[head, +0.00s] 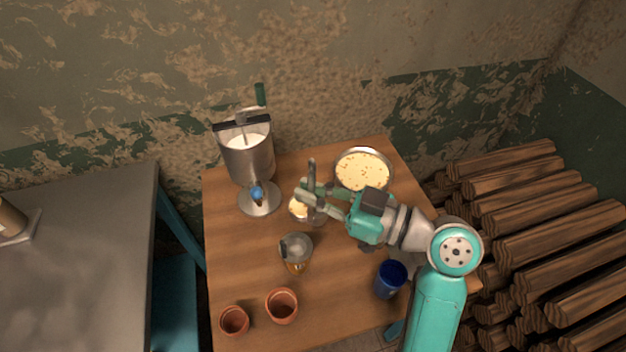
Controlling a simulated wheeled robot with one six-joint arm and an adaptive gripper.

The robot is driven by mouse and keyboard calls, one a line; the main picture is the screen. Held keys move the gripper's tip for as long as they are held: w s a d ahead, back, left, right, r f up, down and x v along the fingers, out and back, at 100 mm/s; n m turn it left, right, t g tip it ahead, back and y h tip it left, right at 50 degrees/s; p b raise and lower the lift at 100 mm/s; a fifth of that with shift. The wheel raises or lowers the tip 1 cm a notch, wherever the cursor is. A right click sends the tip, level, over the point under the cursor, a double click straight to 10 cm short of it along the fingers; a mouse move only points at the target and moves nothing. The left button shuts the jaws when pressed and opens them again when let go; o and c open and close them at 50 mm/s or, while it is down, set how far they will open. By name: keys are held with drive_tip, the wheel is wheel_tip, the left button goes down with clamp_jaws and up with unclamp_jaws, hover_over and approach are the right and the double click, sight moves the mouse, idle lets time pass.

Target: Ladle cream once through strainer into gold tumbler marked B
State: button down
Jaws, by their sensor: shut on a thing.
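My gripper (307,191) is shut on the upright grey handle of a ladle (311,169), over the middle of the table. Below the gripper a small round shape with pale cream (298,208) shows, partly hidden by the fingers; it looks like the ladle's bowl, but I cannot tell surely. A wide pan of cream (362,170) stands behind and right of the gripper. The grey strainer (298,246) sits over a gold tumbler (296,268), in front of the gripper. The strainer hides most of the tumbler, and no letter B is readable.
A metal machine with a milk-filled tank (248,158) stands at the table's back left. Two terracotta cups (282,305) (234,320) stand at the front left, a blue cup (390,279) at the front right. The wooden table (340,290) is clear between them. Logs (540,230) lie right.

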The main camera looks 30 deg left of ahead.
sight(312, 218)
drive_tip(key=shift+f, duration=2.55)
drive_tip(key=shift+s+d+n, duration=0.1)
drive_tip(key=shift+s+n, duration=0.9)
drive_tip(key=shift+n, duration=0.5)
drive_tip(key=shift+s+d+f+n, duration=0.15)
drive_tip(key=shift+s+n, duration=0.55)
drive_tip(key=shift+n, duration=0.4)
drive_tip(key=shift+s+f+n, duration=0.35)
drive_tip(key=shift+s+n, duration=0.35)
drive_tip(key=shift+n, duration=0.5)
drive_tip(key=shift+d+f, duration=0.1)
